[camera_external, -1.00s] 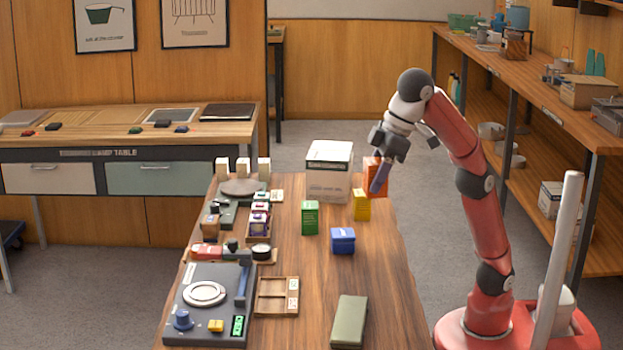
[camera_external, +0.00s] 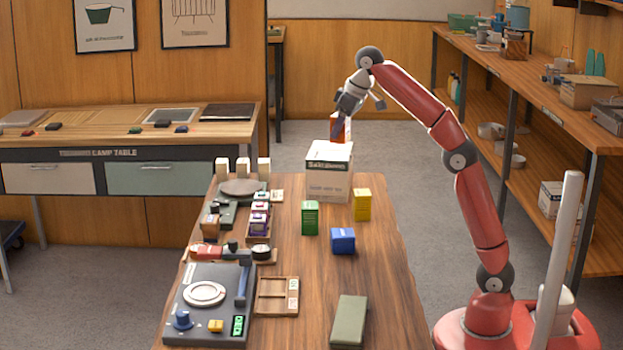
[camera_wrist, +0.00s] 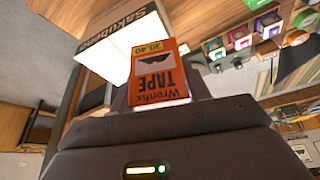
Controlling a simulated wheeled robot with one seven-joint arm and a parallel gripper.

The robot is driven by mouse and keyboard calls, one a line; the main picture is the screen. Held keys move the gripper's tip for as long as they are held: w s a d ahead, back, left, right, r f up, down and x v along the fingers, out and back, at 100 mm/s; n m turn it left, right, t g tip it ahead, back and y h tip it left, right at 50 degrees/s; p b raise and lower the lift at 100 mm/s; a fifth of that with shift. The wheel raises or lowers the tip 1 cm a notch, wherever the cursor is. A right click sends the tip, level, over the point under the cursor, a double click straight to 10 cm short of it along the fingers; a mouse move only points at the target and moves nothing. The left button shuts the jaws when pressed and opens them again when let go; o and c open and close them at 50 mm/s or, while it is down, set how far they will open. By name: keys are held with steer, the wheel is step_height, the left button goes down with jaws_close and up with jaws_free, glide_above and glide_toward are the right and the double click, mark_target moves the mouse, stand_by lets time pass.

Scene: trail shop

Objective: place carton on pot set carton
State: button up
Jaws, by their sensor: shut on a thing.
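My gripper (camera_external: 340,126) is shut on an orange carton (camera_external: 347,130). In the wrist view the same orange carton (camera_wrist: 158,74) shows the word TAPE, upside down, between the fingers. The pot set carton (camera_external: 329,180) is a large white and tan box at the far end of the table. It also shows in the wrist view (camera_wrist: 112,45), just beyond the held carton. In the outside view the orange carton is over the back part of the box's top. I cannot tell whether it touches the top. My fingertips are mostly hidden.
A green carton (camera_external: 310,218), a yellow carton (camera_external: 362,204) and a blue carton (camera_external: 343,241) stand on the wooden table (camera_external: 300,262). A stove-like unit (camera_external: 208,302) and small goods line the left side. An olive box (camera_external: 348,321) lies at the front.

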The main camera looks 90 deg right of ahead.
mark_target(342, 142)
steer(key=shift+s+d+f, duration=0.1)
steer(key=shift+s+d, duration=0.05)
steer(key=shift+d, duration=0.25)
steer(key=shift+s+d+f, duration=0.1)
steer(key=shift+d, duration=0.3)
steer(key=shift+f+b, duration=0.75)
steer(key=shift+f, duration=1.6)
steer(key=shift+f, duration=0.1)
steer(key=o, duration=1.1)
steer(key=shift+c, duration=0.2)
steer(key=p+v, duration=0.1)
steer(key=v, duration=0.5)
steer(key=shift+w+p, duration=0.1)
steer(key=shift+p, duration=0.2)
steer(key=shift+v, duration=0.85)
steer(key=shift+a, duration=0.1)
